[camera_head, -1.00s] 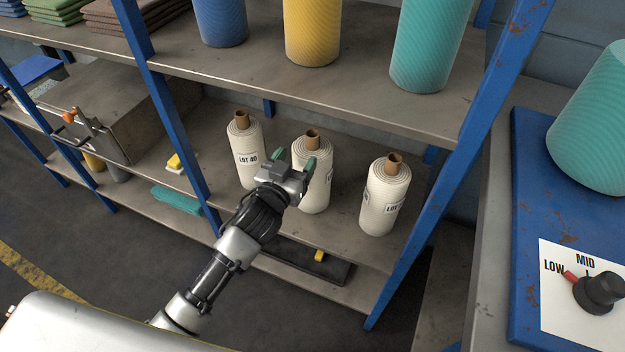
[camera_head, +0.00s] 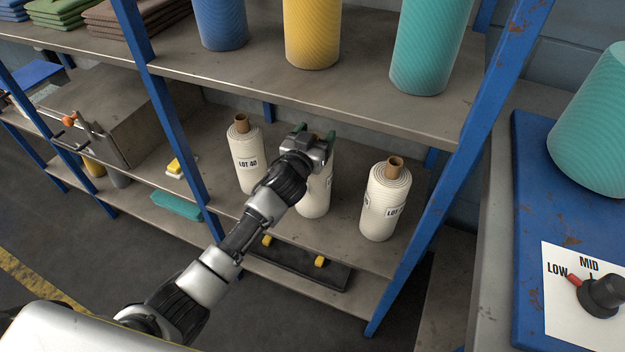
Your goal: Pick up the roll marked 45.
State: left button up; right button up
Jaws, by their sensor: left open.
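Three white rolls with brown cores stand upright on the middle shelf. The left roll (camera_head: 249,160) has a label reading LOT 40. The middle roll (camera_head: 313,200) is mostly hidden behind my left gripper (camera_head: 316,134), and its label number cannot be read. The right roll (camera_head: 384,205) has a label turned partly away, with only LOT and no clear number showing. My left gripper is open, with its green-tipped fingers at the top of the middle roll. Whether they touch it cannot be told. My right gripper is not in view.
Blue shelf posts (camera_head: 172,110) and (camera_head: 455,165) frame the bay. Blue, yellow (camera_head: 312,35) and teal rolls stand on the upper shelf (camera_head: 270,80) above. A dark tray (camera_head: 290,262) lies below. A blue bench with a dial (camera_head: 603,292) is at right.

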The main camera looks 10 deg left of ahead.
pick_arm(q)
jog(key=shift+c, duration=0.2)
grip_shut()
jog(key=shift+r, duration=0.15)
